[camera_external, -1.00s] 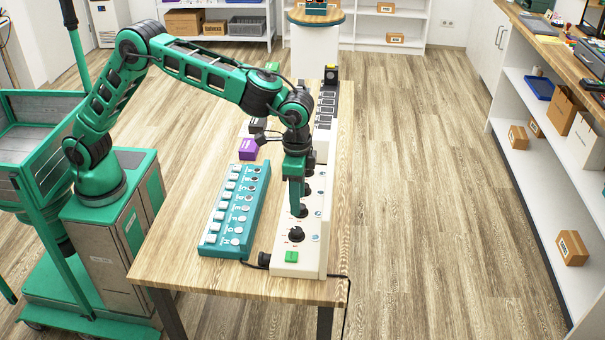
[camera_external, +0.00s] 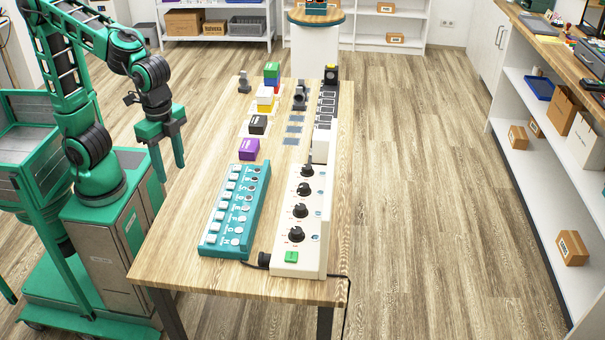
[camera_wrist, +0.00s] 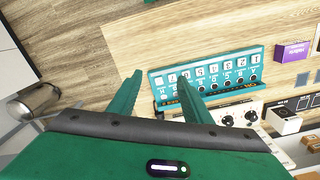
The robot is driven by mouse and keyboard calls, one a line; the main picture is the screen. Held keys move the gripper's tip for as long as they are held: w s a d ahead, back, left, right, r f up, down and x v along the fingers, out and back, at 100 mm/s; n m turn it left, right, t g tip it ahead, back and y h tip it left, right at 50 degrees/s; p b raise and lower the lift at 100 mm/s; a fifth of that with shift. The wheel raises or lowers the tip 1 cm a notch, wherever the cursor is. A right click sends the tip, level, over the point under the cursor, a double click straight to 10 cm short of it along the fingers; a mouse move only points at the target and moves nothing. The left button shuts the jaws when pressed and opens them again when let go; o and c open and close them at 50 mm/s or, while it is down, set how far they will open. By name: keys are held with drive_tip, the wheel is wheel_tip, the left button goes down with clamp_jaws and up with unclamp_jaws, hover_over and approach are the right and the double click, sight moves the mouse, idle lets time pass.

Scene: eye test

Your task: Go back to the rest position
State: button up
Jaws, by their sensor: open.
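My gripper (camera_external: 170,160) hangs off the left side of the wooden table, fingers pointing down, apart from everything on the table. In the wrist view its two fingers (camera_wrist: 157,88) stand apart with nothing between them. On the table (camera_external: 178,235) lie a teal panel (camera_external: 235,210) with white switches and a white panel (camera_external: 317,200) with several black knobs and a green button (camera_external: 291,257). Both panels also show partly in the wrist view behind the fingers.
A purple block (camera_external: 249,149), a black block (camera_external: 258,124) and a stack with a green block (camera_external: 271,69) stand farther back on the table. Shelves with boxes (camera_external: 572,248) line the right side. The floor (camera_external: 430,200) between is clear.

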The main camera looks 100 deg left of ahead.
drive_tip(key=s+a+f+m, duration=0.1)
drive_tip(key=s+a+f, duration=0.1)
drive_tip(key=s, duration=0.7)
drive_tip(key=s+a+f, duration=0.1)
drive_tip(key=s+f, duration=0.2)
drive_tip(key=s, duration=0.7)
drive_tip(key=shift+s+a+f+m, duration=0.15)
drive_tip(key=shift+a+f+m, duration=0.2)
drive_tip(key=shift+a+m, duration=0.05)
